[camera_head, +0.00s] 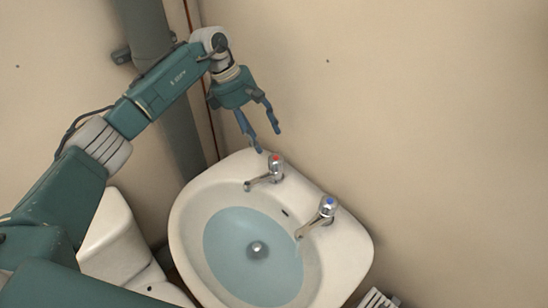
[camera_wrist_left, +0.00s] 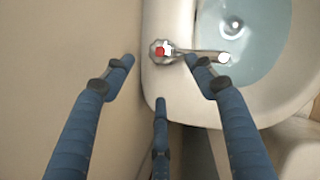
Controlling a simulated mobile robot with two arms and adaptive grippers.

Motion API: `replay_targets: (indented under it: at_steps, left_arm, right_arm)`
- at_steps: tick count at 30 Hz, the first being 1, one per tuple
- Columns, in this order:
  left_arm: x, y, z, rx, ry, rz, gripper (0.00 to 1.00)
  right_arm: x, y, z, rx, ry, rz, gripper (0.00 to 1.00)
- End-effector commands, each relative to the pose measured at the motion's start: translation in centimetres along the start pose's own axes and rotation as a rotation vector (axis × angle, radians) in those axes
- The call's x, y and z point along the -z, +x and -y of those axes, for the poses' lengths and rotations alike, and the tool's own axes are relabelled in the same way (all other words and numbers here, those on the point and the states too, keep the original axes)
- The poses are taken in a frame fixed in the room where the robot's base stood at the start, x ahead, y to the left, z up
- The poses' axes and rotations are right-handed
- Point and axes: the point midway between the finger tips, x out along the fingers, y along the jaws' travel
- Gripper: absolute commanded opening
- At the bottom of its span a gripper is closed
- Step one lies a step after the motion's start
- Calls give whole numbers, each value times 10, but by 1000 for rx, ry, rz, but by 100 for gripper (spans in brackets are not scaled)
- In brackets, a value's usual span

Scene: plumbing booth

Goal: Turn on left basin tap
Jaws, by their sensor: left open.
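The left basin tap (camera_head: 271,168) is chrome with a red-marked top and stands on the back rim of the white basin (camera_head: 185,225). In the left wrist view the tap (camera_wrist_left: 161,50) is at the top middle, its spout pointing right over the bowl. My left gripper (camera_head: 268,140) is open and empty, fingers pointing down, above and slightly left of the tap in the head view. In the wrist view the tap head lies ahead, between the lines of the open fingers (camera_wrist_left: 160,72); I cannot tell whether they touch it. My right gripper is not in view.
A second tap with a blue mark (camera_head: 326,207) stands on the rim to the right. The bowl holds bluish water (camera_head: 235,240). A wall (camera_head: 420,110) is close behind the basin. A grey pipe (camera_head: 150,35) runs at the left, and a white toilet (camera_head: 115,240) stands left of the basin.

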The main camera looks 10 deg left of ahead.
Motion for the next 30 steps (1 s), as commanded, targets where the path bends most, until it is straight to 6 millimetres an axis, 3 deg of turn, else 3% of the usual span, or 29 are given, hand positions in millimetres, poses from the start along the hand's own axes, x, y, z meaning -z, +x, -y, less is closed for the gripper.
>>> replay_targets:
  at_steps: [16, 21, 29, 30]
  left_arm:
    - [-2, 88, 1, 2, -1, 2, 56]
    - [-1, 99, 1, 1, -1, 1, 56]
    - [0, 101, 0, 0, 0, 0, 56]
    - [0, 101, 0, 0, 0, 0, 50]
  right_arm:
    - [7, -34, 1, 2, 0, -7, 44]
    - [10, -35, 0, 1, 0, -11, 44]
    - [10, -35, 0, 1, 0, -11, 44]
    - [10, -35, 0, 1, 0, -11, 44]
